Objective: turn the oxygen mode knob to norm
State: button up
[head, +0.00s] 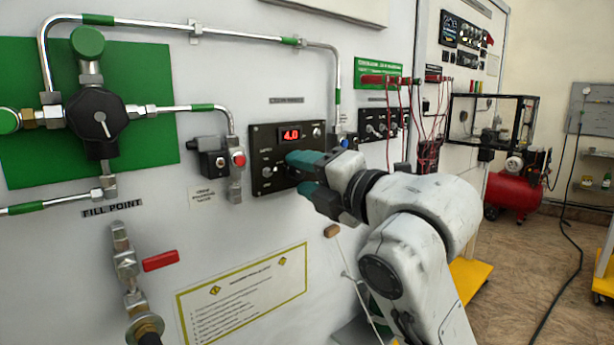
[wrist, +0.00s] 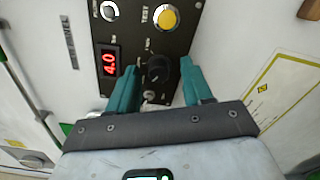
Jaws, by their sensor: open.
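The black oxygen mode knob (wrist: 157,69) shows in the wrist view on a black control panel (wrist: 138,35). My gripper (wrist: 158,72) is open, with one teal finger on each side of the knob. A gap shows beside the knob on both sides, and I cannot tell how deep the fingertips reach. The small print around the knob is too blurred to read its setting. In the head view, my gripper (head: 294,171) is at the panel (head: 262,140) on the white wall, and its fingers hide the knob.
A red display (wrist: 109,60) reads 4.0, near a yellow test button (wrist: 166,17) and a push switch (wrist: 106,10). A toggle (head: 268,171) is on the panel's left side. A red-button valve (head: 237,160) is left of the panel. Red hoses (head: 400,120) hang at the right.

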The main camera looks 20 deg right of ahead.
jog(key=b+v, duration=0.2)
jog(key=v, duration=0.8)
jog(key=shift+s+d+b, duration=0.15)
jog(key=shift+s+b, duration=0.2)
jog(key=shift+s, duration=0.05)
